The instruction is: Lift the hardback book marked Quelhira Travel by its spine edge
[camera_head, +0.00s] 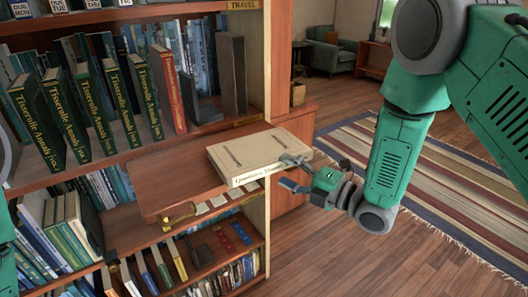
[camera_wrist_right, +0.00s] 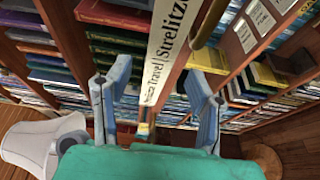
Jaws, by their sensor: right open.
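A beige hardback book (camera_head: 252,155) lies flat on a wooden pull-out shelf (camera_head: 165,195), its lettered white spine facing the front right. In the right wrist view the spine (camera_wrist_right: 168,40) runs between my fingers, and I read "Travel" and "Strelitz..." on it; the first word is too small to be sure of. My right gripper (camera_head: 290,172) is open at the book's right end, one finger over the top cover's corner and one lower, beside the spine. It also shows in the right wrist view (camera_wrist_right: 160,72), with nothing clamped. I cannot tell whether either finger touches. My left gripper is out of view.
A row of dark green books (camera_head: 110,95) and a red one (camera_head: 170,88) stand on the shelf behind. A brass-coloured object (camera_head: 180,215) and lower shelves of books lie beneath the pull-out shelf. Open floor and a striped rug (camera_head: 450,185) are on the right.

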